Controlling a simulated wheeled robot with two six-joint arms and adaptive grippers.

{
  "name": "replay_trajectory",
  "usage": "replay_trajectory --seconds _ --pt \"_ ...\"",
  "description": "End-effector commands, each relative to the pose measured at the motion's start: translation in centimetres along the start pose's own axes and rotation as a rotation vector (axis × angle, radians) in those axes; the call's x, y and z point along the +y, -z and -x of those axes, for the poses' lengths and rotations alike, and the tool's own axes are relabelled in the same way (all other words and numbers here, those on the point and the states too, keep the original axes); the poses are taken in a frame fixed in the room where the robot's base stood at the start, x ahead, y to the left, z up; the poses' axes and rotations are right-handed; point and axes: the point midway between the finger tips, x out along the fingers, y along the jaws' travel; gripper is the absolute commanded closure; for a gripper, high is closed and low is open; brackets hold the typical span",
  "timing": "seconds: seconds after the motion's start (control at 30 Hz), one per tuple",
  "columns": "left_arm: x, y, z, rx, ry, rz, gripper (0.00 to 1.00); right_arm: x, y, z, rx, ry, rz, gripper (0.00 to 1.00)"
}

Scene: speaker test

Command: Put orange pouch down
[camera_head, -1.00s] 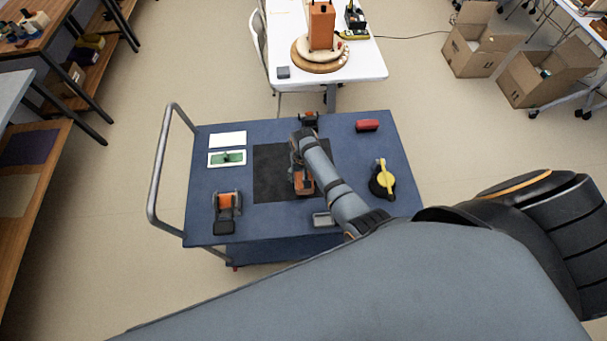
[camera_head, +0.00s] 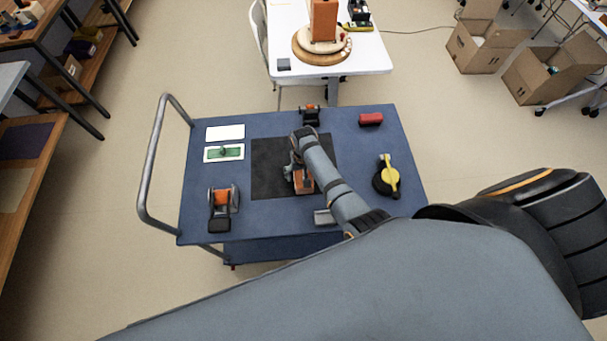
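The orange pouch (camera_head: 304,183) is on or just above the black mat (camera_head: 268,180) on the blue cart top. I cannot tell whether it touches the mat. My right gripper (camera_head: 292,173) is at the pouch's left and far side, small and partly covered by my own arm. A dark finger shows beside the pouch. Whether the fingers are closed on it is not clear. My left gripper does not show.
The blue cart (camera_head: 271,217) also carries a red block (camera_head: 370,119), a yellow-and-black round item (camera_head: 387,178), a white card (camera_head: 225,132), a green-and-white item (camera_head: 224,152) and orange-and-black devices (camera_head: 222,206). A white table (camera_head: 358,60) stands behind.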

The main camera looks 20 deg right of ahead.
Motion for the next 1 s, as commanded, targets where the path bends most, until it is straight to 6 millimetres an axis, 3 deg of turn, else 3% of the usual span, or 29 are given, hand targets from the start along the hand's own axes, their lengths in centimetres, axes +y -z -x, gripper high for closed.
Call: replay_trajectory --seconds 0.37,0.47,0.8,1.0 --pt "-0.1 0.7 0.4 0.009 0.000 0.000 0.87 0.0 0.0 0.7 0.001 0.000 0.000 0.12" --pt "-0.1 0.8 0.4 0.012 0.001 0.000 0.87 0.0 0.1 2.3 0.004 0.001 0.000 0.12" --pt "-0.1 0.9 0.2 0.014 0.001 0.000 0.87 -0.1 0.1 10.1 0.004 0.001 -0.001 0.12" --pt "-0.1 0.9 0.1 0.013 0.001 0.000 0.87 0.0 0.0 12.2 0.000 0.000 0.001 0.12"
